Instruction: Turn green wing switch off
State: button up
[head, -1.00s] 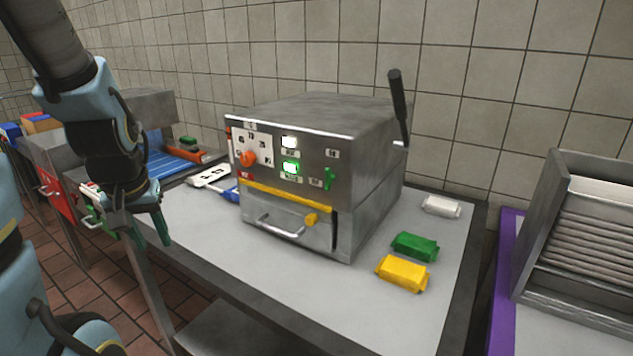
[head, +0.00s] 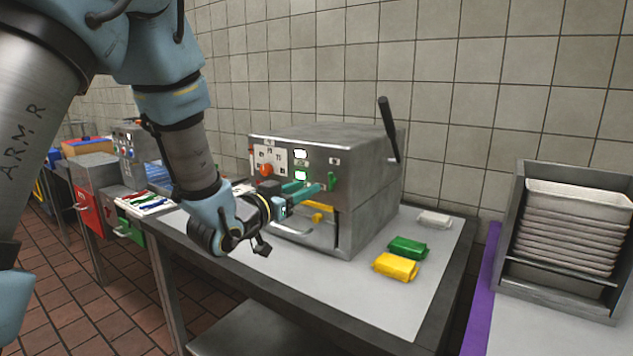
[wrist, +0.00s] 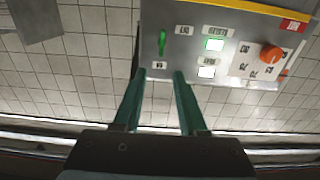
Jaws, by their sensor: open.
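The green wing switch (head: 332,181) is on the front panel of the metal machine (head: 365,160), toward the panel's right side. In the wrist view, which shows the panel upside down, the switch (wrist: 163,42) stands upright, its long side running up and down. My gripper (head: 308,187) is open and empty in front of the panel, a little left of the switch in the head view. In the wrist view its fingertips (wrist: 158,75) lie on either side of the switch's line, apart from it. Two lamps (wrist: 214,45) beside the switch are lit.
An orange knob (head: 266,170) is at the panel's left. A drawer with a yellow latch (head: 318,217) is below. Green (head: 408,247) and yellow (head: 396,267) packets lie to the right, with a white one behind. A black lever (head: 389,128) rises at the machine's side.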

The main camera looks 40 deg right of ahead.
aim_at(329, 176)
jog(key=p+x, duration=0.4)
jog(key=x, duration=0.6)
jog(key=shift+w, duration=0.1)
jog(key=shift+c, duration=0.2)
grip_shut()
